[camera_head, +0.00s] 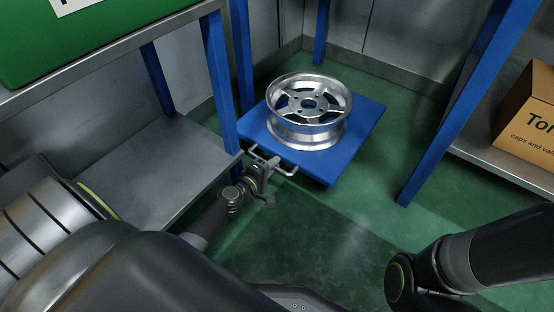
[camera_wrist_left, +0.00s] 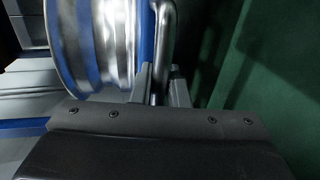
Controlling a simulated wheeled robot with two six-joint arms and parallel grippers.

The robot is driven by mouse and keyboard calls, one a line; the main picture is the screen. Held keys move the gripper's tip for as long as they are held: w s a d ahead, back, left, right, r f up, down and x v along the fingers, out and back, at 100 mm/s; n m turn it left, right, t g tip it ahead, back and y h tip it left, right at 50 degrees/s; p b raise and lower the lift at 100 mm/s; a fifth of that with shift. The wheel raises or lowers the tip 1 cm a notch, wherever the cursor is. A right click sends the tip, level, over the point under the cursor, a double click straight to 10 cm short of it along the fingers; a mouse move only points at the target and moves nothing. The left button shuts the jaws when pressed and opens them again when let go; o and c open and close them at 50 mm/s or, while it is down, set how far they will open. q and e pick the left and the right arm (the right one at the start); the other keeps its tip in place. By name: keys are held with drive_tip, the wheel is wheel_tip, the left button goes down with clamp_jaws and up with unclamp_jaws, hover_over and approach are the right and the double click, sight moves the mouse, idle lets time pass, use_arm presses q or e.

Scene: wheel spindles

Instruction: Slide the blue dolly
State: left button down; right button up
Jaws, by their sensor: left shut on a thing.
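The blue dolly (camera_head: 352,140) stands low on the green floor in the head view, with a silver wheel rim (camera_head: 309,108) lying flat on top of it. A metal handle (camera_head: 285,171) sticks out from its near edge. My left gripper (camera_head: 264,164) is shut on this handle. In the left wrist view the handle bar (camera_wrist_left: 165,40) runs between the two fingers (camera_wrist_left: 160,88), with the wheel rim (camera_wrist_left: 95,45) close to the left. My right arm shows at the lower right of the head view, but its gripper is out of view.
A blue table leg (camera_head: 218,85) stands close to the left of the dolly, and a blue post (camera_head: 455,110) stands to its right. A grey lower shelf (camera_head: 150,165) is at left. A cardboard box (camera_head: 530,115) sits on the right shelf. The floor (camera_head: 330,235) in front is clear.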

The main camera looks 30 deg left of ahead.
use_arm(q)
drive_tip(key=shift+f+v, duration=0.15)
drive_tip(key=shift+v, duration=0.7)
drive_tip(key=shift+f+v, duration=0.2)
drive_tip(key=shift+v, duration=0.6)
drive_tip(key=shift+s, duration=0.1)
drive_tip(key=c, duration=1.5)
unclamp_jaws()
drive_tip(key=shift+o, duration=0.2)
drive_tip(key=b+v, duration=0.3)
drive_tip(key=v, duration=1.4)
drive_tip(key=shift+s, duration=0.2)
drive_tip(key=shift+d+r, duration=0.1)
drive_tip(key=shift+r, duration=0.05)
